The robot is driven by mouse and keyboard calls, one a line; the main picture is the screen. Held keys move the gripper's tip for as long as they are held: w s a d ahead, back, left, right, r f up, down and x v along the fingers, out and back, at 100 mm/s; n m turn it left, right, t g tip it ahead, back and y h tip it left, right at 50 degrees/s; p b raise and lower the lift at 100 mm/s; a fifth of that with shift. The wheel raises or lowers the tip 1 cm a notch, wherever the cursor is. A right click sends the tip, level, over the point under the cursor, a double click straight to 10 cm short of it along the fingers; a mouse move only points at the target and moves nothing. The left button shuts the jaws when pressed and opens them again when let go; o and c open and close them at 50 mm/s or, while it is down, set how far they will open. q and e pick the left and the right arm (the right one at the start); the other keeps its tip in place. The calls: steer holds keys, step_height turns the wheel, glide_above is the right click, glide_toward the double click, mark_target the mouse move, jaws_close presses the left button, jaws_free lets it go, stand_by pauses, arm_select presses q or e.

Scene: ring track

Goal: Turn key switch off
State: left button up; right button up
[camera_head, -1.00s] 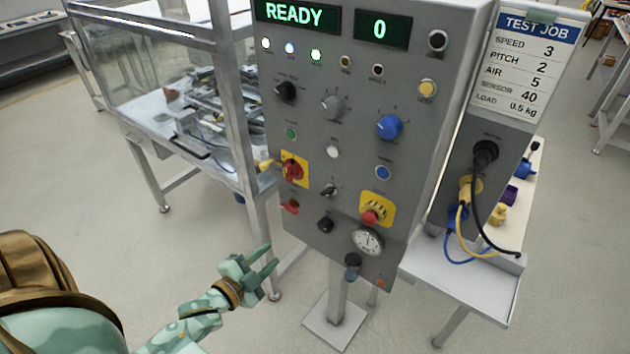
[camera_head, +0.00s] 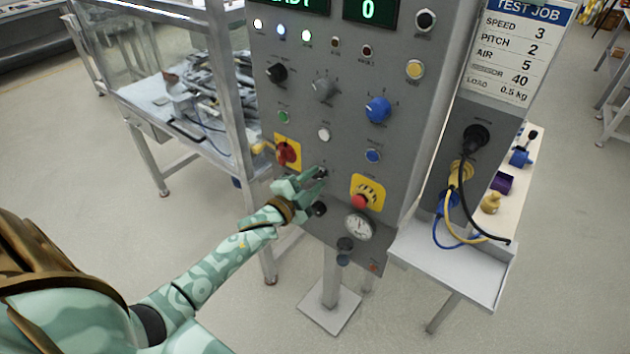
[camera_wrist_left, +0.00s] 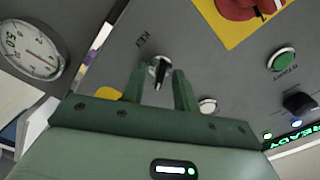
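The key switch (camera_wrist_left: 159,71) is a small round metal switch with a dark key, under the label KEY on the grey control panel (camera_head: 300,138). In the wrist view it shows between the two fingers of my left gripper (camera_wrist_left: 160,80), with gaps on both sides. In the head view my left gripper (camera_head: 314,180) is at the panel's lower part, and its fingers partly cover the key switch (camera_head: 322,173). The left gripper is open, and nothing is held. I cannot tell if the fingertips touch the panel. My right gripper is not in view.
Close around are a red rotary switch on a yellow plate (camera_head: 287,153), a red button on a yellow plate (camera_head: 361,200), a black knob (camera_head: 319,209), a white button (camera_head: 324,134) and a dial gauge (camera_head: 358,226). A side shelf (camera_head: 452,262) with cables stands to the right.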

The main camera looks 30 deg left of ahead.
arm_select(q)
steer(key=shift+w, duration=0.3)
jaws_close()
